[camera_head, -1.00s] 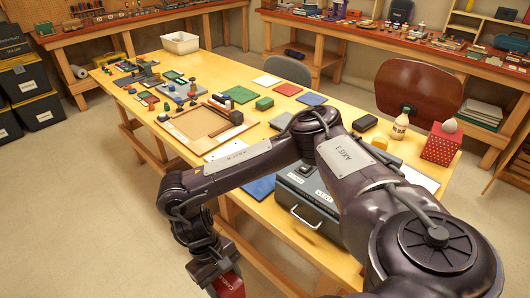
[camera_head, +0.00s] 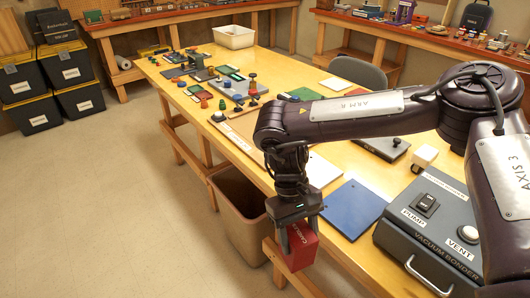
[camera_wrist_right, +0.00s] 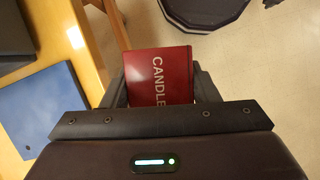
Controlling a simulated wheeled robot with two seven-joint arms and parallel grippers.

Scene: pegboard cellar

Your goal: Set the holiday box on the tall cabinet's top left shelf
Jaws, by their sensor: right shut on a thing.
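My right gripper (camera_head: 297,228) is shut on a red box (camera_head: 300,248) with white lettering that starts "CANDLE". The box hangs below the gripper beside the workbench's front edge. In the right wrist view the red box (camera_wrist_right: 158,76) sits between the two fingers of the gripper (camera_wrist_right: 161,88), its lettered face showing. I see no lettering for "holiday" on it. The tall cabinet and its top left shelf are not in view. My left gripper is not in view.
The yellow workbench (camera_head: 330,222) holds a blue board (camera_head: 353,208), a grey vacuum bonder (camera_head: 433,225) and many small parts. A brown bin (camera_head: 240,205) stands below its edge. Black lidded crates (camera_head: 80,102) are stacked at the far left. The floor (camera_head: 110,200) at left is clear.

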